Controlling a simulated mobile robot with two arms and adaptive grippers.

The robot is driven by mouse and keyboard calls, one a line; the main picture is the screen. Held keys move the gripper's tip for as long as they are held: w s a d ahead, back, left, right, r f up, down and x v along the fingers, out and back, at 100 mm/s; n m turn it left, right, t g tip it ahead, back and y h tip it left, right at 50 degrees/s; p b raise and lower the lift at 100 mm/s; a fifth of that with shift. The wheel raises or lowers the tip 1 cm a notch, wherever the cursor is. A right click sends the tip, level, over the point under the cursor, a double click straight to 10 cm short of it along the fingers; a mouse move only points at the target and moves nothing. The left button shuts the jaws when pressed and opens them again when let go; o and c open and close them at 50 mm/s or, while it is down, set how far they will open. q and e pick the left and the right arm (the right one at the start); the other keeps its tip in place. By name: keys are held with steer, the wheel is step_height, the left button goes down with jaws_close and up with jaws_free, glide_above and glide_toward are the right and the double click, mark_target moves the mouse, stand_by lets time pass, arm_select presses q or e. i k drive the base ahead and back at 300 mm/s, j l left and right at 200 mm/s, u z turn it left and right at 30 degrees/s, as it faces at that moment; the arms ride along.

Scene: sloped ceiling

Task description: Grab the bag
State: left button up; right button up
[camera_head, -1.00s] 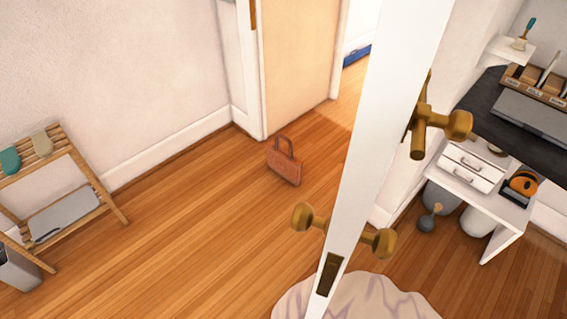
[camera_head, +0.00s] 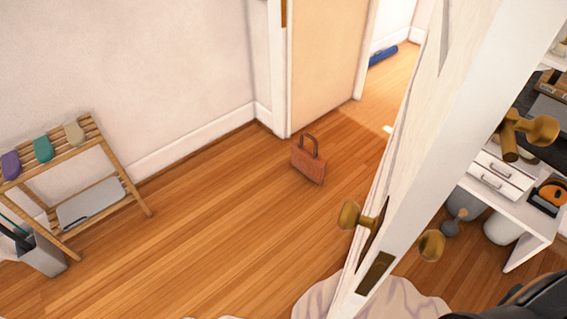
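The brown bag (camera_head: 308,164) stands on the wooden floor with its handle up, near the corner of the wall by the doorway. Nothing touches it except the floor. Neither of my grippers shows in the view, so I cannot see their fingers or whether they hold anything. A dark part that may be my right arm enters at the bottom right corner.
An open white door (camera_head: 432,170) with brass knobs stands to the right of the bag. A wooden rack (camera_head: 103,150) and a grey bin (camera_head: 46,258) stand at left. A pale rug (camera_head: 318,300) lies below the door. The floor (camera_head: 215,225) between is clear.

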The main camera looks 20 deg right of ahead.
mark_target(308, 162)
steer(key=i+j+u, duration=0.2)
steer(key=i+j, duration=0.2)
steer(key=j, duration=0.2)
steer(key=i+j+u, duration=0.2)
steer(key=i+j, duration=0.2)
steer(key=j, duration=0.2)
steer(key=i+z, duration=0.7)
steer(key=i+j+z, duration=0.1)
steer(key=z, duration=0.2)
steer(key=i, duration=0.1)
